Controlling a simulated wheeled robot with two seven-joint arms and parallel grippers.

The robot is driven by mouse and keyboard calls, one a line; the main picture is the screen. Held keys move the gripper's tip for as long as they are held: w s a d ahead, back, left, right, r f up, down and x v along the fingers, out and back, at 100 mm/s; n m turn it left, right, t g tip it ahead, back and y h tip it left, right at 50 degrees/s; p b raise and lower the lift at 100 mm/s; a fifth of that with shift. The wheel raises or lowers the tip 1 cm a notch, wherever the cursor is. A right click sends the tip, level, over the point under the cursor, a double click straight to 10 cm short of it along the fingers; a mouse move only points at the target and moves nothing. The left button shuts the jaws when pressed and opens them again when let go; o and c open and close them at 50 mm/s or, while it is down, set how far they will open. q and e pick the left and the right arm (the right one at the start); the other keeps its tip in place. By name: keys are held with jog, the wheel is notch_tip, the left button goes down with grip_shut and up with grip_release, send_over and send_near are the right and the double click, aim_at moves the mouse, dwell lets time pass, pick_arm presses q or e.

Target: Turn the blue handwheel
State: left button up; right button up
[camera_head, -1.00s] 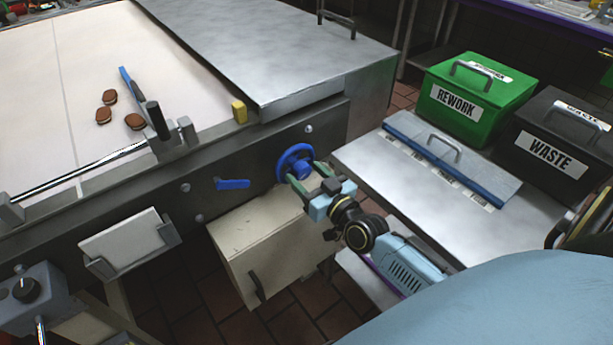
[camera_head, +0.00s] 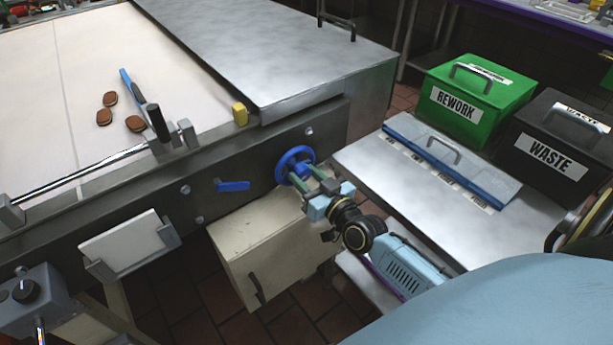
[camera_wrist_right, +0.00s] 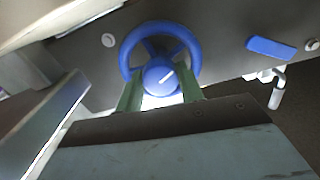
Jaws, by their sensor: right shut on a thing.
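The blue handwheel (camera_head: 294,155) is mounted on the dark side panel of the conveyor machine, near its right end. My right gripper (camera_head: 306,177) reaches it from the front right. My left gripper is not in view.
A blue lever (camera_head: 233,185) sits on the panel left of the handwheel. A cream cabinet (camera_head: 262,245) stands below. A steel table (camera_head: 400,185) is close on the right, with a green REWORK bin (camera_head: 470,105) and a black WASTE bin (camera_head: 550,150). Several brown sandwich cookies (camera_head: 104,117) lie on the belt.

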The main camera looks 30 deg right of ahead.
jog(key=m+p, duration=0.1)
jog(key=m, duration=0.1)
jog(key=shift+r+m, duration=0.1)
jog(key=shift+m, duration=0.2)
jog(key=m, duration=0.2)
jog(key=shift+m, duration=0.3)
jog(key=m, duration=0.2)
jog(key=shift+m+p, duration=0.4)
jog(key=m, duration=0.2)
jog(key=shift+m, duration=0.4)
jog(key=m, duration=0.3)
jog(key=shift+m, duration=0.3)
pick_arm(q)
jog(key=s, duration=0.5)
pick_arm(e)
jog(key=m, duration=0.2)
jog(key=shift+m+b, duration=0.3)
jog(key=shift+m, duration=1)
jog(key=m+b, duration=0.1)
jog(key=m, duration=0.4)
jog(key=shift+b, duration=0.35)
jog(key=m, duration=0.3)
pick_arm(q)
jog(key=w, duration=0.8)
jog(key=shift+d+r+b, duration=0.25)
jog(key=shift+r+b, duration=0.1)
pick_arm(e)
jog(key=shift+m, duration=1.1)
